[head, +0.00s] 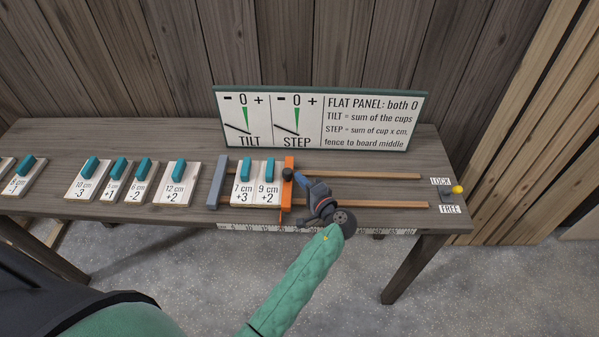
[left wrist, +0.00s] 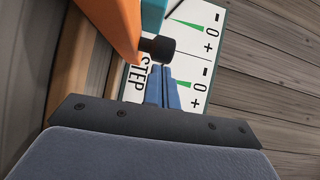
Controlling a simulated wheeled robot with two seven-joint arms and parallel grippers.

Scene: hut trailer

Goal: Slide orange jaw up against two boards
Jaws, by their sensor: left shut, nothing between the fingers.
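The orange jaw (head: 288,192) stands upright across the two wooden rails, with a dark knob on it. Two boards lie to its left: the 7 cm +3 board (head: 242,196) and the 9 cm -2 board (head: 267,196). The jaw is right at the 9 cm board's right edge; I cannot tell whether they touch. The boards lie between it and the grey fence (head: 216,183). My left gripper (head: 300,178) is shut and empty, just right of the jaw. In the left wrist view, its blue fingers (left wrist: 164,88) are close to the black knob (left wrist: 160,47) on the orange jaw (left wrist: 108,28).
The rails (head: 370,175) are clear to the right of my gripper. A LOCK/FREE lever with a yellow knob (head: 456,190) is at the bench's right end. A sign with TILT and STEP dials (head: 320,118) stands behind. Several other boards (head: 128,182) lie on the left.

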